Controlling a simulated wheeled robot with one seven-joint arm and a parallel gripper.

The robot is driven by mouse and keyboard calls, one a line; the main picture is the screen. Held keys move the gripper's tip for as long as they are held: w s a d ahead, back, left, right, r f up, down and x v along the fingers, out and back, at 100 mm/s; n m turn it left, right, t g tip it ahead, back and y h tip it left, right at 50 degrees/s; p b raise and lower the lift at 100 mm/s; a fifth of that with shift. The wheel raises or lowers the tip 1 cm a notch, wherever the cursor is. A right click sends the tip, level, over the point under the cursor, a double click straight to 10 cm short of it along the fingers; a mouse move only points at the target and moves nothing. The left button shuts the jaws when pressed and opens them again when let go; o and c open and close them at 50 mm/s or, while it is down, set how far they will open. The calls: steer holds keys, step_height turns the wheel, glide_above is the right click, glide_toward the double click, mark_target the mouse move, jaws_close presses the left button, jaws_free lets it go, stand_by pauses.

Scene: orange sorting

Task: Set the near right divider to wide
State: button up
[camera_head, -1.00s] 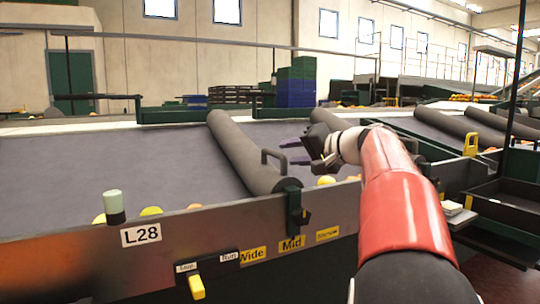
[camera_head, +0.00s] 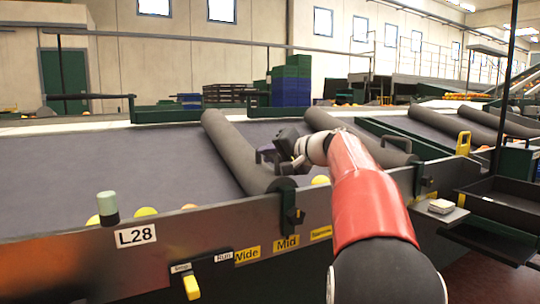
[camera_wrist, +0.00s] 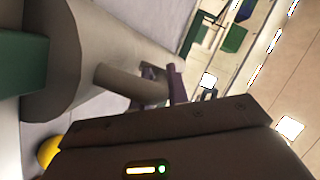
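The divider, a long dark grey roller (camera_head: 235,150), runs back across the near belt. Its clamp (camera_head: 289,203) sits on the front rail above the yellow "Mid" label (camera_head: 286,243). The "Wide" label (camera_head: 247,255) is left of it and the "Narrow" label (camera_head: 321,233) right. My gripper (camera_head: 266,156) is at the handle on the near end of the divider. In the wrist view, the purple fingertips (camera_wrist: 162,82) are at the far end of the handle loop (camera_wrist: 120,82). The handle partly hides them, so I cannot tell whether they are closed on it.
A second grey divider (camera_head: 345,132) lies to the right, behind my red arm. A lever with a yellow grip (camera_head: 192,287) hangs by the "Stop" and "Run" labels. A lamp post (camera_head: 108,208) stands above the L28 sign (camera_head: 135,235). Oranges lie along the front rail.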

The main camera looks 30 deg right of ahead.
jaws_close()
steer(key=shift+a, duration=0.25)
steer(key=a+b, duration=0.3)
steer(key=a, duration=0.8)
steer(key=shift+s+b, duration=0.2)
steer(key=shift+b, duration=0.1)
steer(key=o, duration=0.8)
jaws_free()
steer(key=shift+a, duration=0.1)
steer(key=shift+s, duration=0.1)
steer(key=v, duration=0.7)
steer(key=shift+s+d, duration=0.2)
steer(key=shift+s, duration=0.1)
